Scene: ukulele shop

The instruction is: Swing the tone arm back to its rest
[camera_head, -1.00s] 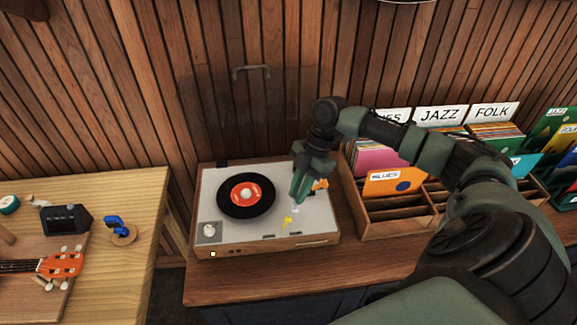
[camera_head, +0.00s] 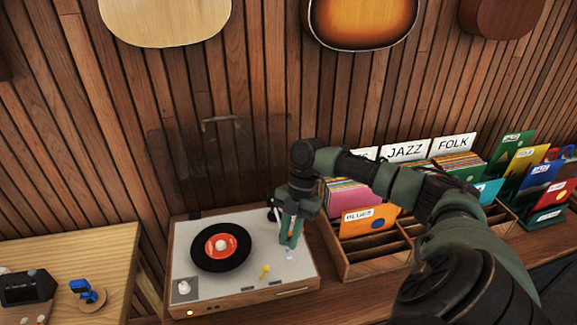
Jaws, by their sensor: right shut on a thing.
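The turntable (camera_head: 190,250) stands on the wooden counter, with a black record with an orange label (camera_head: 221,246) on its platter. The tone arm (camera_head: 277,216) shows only in part at the right of the deck, its pale tube beside my gripper. My right gripper (camera_head: 289,252) points down over the right side of the deck and is shut on the tone arm, clear of the record. The fingers and wrist hide most of the tone arm and its rest. A small yellow piece (camera_head: 265,271) stands on the deck in front of the gripper. My left gripper is out of view.
A wooden record crate (camera_head: 375,262) with genre cards stands close on the right, under my right arm. The raised clear lid (camera_head: 222,150) is behind the deck. A lighter table (camera_head: 75,262) with small items is at left.

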